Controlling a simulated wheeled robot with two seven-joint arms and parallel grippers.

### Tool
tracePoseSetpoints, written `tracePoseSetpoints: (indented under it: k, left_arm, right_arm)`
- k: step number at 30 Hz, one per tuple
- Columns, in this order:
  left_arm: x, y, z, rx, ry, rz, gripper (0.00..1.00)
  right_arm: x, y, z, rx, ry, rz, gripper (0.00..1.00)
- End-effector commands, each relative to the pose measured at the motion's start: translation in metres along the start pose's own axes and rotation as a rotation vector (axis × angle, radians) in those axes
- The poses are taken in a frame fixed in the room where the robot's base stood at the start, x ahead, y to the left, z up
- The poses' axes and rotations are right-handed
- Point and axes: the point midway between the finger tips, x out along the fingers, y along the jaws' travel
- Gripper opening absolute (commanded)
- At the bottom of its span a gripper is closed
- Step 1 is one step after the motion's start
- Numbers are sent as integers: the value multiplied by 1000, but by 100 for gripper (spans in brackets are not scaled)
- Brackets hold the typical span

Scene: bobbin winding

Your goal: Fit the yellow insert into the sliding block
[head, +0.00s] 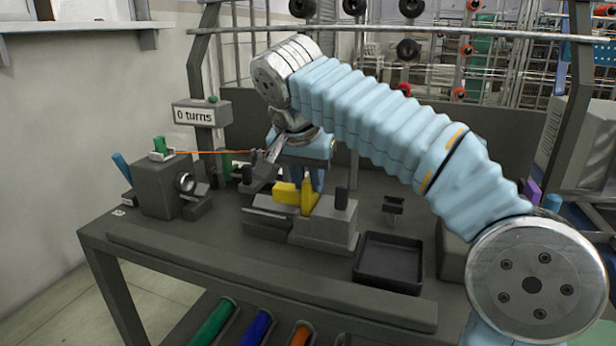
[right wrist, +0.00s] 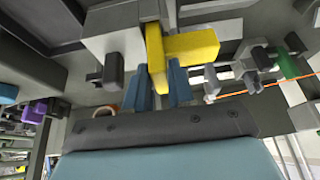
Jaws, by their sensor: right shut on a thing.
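The yellow insert (head: 287,194) has a sideways arm and an upright part. My right gripper (head: 311,180) points down from above and is shut on its upright part. In the right wrist view the two blue fingertips (right wrist: 159,88) stand either side of the yellow insert (right wrist: 190,47). The grey sliding block (head: 322,236), with a black post on top, is directly below and right of the insert. It shows at the upper left in the right wrist view (right wrist: 112,38). The insert's lower end meets the block's left part in the picture; whether it is seated, I cannot tell.
A winder (head: 163,188) with an orange wire stands at the left, below a "0 turns" sign (head: 195,115). A black tray (head: 388,262) lies right of the block, with a small dark stand (head: 393,206) behind it. The bench front is clear.

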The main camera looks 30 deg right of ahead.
Motion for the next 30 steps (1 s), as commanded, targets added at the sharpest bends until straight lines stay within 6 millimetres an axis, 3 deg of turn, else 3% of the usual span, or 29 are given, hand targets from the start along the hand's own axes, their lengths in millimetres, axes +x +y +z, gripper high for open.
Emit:
tracePoseSetpoints:
  k: [12,26,27,30]
  left_arm:
    - [11,-4,0,0,0,0,43]
    - [10,-4,0,0,0,0,43]
    - [10,-4,0,0,0,0,43]
    - [10,-4,0,0,0,0,43]
  right_arm:
    - [14,0,6,1,0,0,0]
    - [13,0,6,0,0,0,0]
    - [13,0,6,0,0,0,28]
    - [13,0,6,0,0,0,43]
